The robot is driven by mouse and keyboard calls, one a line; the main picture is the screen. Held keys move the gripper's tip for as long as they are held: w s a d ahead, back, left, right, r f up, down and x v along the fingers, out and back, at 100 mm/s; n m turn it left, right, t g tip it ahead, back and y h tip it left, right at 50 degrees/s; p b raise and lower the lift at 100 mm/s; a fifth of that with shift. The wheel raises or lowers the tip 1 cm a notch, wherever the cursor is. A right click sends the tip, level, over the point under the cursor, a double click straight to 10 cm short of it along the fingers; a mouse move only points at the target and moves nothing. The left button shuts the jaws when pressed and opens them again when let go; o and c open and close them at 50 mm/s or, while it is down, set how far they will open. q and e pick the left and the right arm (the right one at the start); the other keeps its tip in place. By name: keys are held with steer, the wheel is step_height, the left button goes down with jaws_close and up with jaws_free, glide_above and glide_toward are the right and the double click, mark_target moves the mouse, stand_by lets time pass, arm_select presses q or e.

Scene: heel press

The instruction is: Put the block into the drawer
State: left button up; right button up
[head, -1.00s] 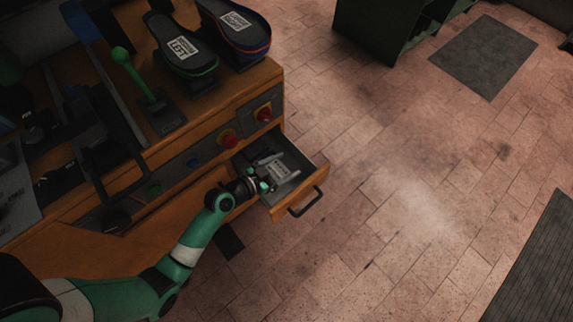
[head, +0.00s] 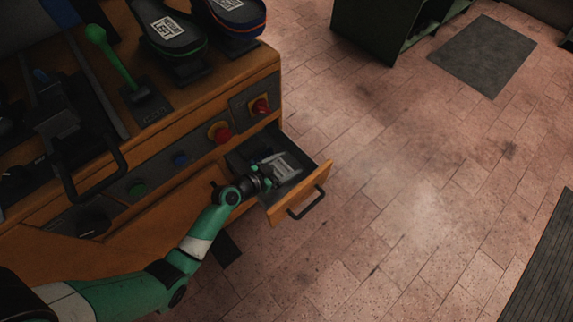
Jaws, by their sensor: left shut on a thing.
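The drawer (head: 316,181) is pulled out from the right end of the wooden bench, with its dark handle facing the floor. My left gripper (head: 287,166) is over the drawer's open inside, within its outline in the head view. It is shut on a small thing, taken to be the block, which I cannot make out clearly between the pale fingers. I cannot tell how far it is above the drawer floor. My right gripper is out of view.
The bench front carries red knobs (head: 219,133), a blue button and a green button. A green lever (head: 110,55) and two shoe-shaped pieces (head: 170,32) stand on top. The tiled floor to the right is clear, apart from flat mats and a dark green shelf.

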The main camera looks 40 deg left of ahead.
arm_select(q)
steer(key=shift+f, duration=0.55)
steer(key=o, duration=1.6)
steer(key=shift+c, duration=0.2)
steer(key=shift+r, duration=0.35)
steer(key=shift+s+a+r+p, duration=0.15)
steer(key=shift+s+r+p, duration=0.6)
steer(key=shift+s+r, duration=0.25)
steer(key=p+v, duration=0.2)
steer(key=v, duration=0.7)
steer(key=shift+s+f, duration=0.15)
steer(key=shift+s, duration=0.3)
